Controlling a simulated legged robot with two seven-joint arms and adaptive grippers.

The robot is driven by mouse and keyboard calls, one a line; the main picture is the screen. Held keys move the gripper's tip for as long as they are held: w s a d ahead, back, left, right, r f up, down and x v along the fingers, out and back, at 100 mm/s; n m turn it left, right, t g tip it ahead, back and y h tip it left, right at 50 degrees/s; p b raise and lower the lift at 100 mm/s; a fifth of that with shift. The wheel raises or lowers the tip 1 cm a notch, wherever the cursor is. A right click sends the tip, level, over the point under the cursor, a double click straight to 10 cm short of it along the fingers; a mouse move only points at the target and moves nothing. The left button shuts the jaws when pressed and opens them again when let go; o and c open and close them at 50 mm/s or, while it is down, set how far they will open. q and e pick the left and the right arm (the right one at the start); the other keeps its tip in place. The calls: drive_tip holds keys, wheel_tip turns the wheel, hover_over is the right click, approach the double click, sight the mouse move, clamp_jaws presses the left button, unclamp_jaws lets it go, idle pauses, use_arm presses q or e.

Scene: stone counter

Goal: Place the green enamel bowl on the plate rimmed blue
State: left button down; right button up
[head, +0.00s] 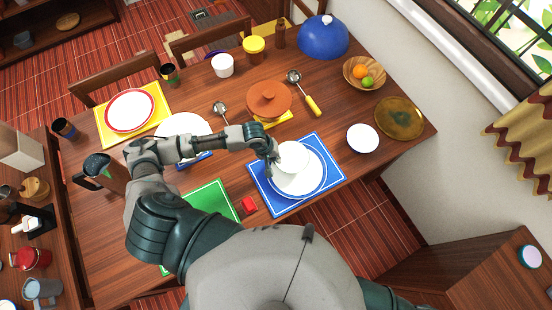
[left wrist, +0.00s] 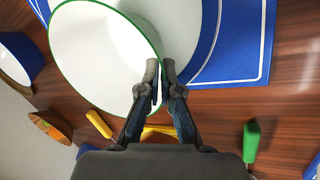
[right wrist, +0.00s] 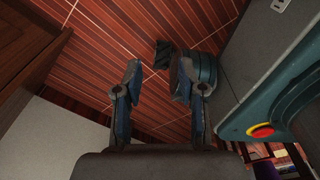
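The green enamel bowl, white inside with a green rim, shows in the left wrist view (left wrist: 105,55) and in the head view (head: 293,156). It is over the far part of the plate rimmed blue (head: 300,188), which lies on a blue mat; I cannot tell whether it touches the plate. My left gripper (head: 274,154) is at the bowl's left side. In the left wrist view its fingers (left wrist: 160,72) are nearly together with the bowl's rim between them. My right gripper (right wrist: 158,78) is open and empty, above the floor, away from the table.
A white bowl (head: 362,138) stands right of the mat, near an olive plate (head: 400,118). A lidded brown pot (head: 268,99) and a yellow-handled ladle (head: 311,104) are behind. A green mat (head: 208,203) and a small red object (head: 249,204) lie to the left.

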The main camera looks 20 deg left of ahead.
use_arm(q)
drive_tip(key=shift+d+f, duration=0.15)
drive_tip(key=shift+f, duration=0.05)
drive_tip(key=shift+d, duration=0.15)
drive_tip(key=shift+d+f, duration=0.1)
drive_tip(key=shift+d, duration=0.3)
drive_tip(key=c, duration=1.3)
unclamp_jaws()
drive_tip(key=shift+a, duration=0.1)
drive_tip(key=shift+a+f, duration=0.1)
drive_tip(key=shift+a, duration=0.3)
drive_tip(key=shift+d, duration=0.15)
drive_tip(key=p+v, duration=0.1)
drive_tip(key=v, duration=1.1)
drive_tip(key=shift+r, duration=0.3)
use_arm(e)
drive_tip(key=shift+w+d+r, duration=0.1)
drive_tip(key=shift+d+r, duration=0.55)
drive_tip(key=shift+d, duration=0.05)
use_arm(q)
drive_tip(key=shift+d, duration=0.15)
use_arm(e)
drive_tip(key=shift+a, duration=0.1)
use_arm(q)
drive_tip(key=shift+s, duration=0.1)
